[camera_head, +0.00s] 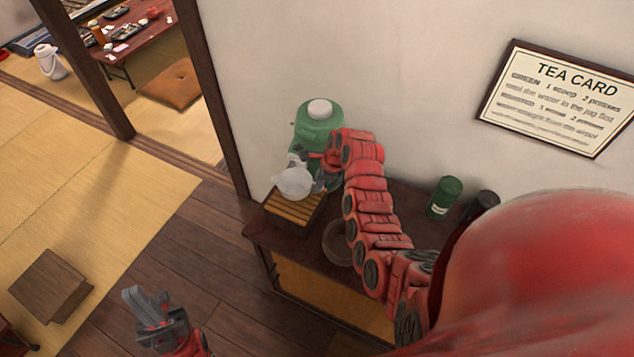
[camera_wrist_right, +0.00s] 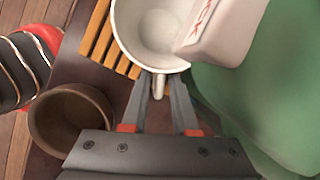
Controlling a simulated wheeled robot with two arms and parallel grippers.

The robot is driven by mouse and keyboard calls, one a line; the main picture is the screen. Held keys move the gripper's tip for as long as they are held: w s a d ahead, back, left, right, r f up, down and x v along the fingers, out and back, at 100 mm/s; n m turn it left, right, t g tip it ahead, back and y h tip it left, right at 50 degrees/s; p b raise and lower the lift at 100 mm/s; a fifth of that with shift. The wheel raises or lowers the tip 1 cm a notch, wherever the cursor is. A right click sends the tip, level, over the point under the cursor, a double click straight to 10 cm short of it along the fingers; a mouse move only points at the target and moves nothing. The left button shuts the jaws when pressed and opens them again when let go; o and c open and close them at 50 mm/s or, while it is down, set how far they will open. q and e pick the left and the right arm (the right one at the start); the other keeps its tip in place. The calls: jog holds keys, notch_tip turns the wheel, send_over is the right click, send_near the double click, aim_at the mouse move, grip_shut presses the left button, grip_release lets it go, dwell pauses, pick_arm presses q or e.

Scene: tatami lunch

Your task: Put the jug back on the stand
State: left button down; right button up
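The pale jug (camera_head: 293,183) is beside the green dispenser (camera_head: 303,120), at the back edge of the slatted wooden stand (camera_head: 290,212). In the right wrist view, I look into the jug's round mouth (camera_wrist_right: 155,28); the slats (camera_wrist_right: 100,38) show below it. Whether the jug's base touches the stand is hidden. My left gripper (camera_head: 148,295) is open and empty, low over the floor, away from the cabinet.
A white spout with red marks (camera_wrist_right: 225,28) overhangs the jug's mouth. A brown bowl (camera_head: 338,243) stands on the dark cabinet, close to my right arm. A green canister (camera_head: 444,198) and a black one (camera_head: 482,204) stand further right. A wooden step (camera_head: 48,287) is on the floor.

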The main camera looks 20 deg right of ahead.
jog(key=shift+o, duration=0.8)
jog(key=shift+r, duration=0.15)
jog(key=p+v, duration=0.3)
jog(key=v, duration=0.9)
jog(key=shift+p, duration=0.4)
jog(key=shift+w, duration=0.1)
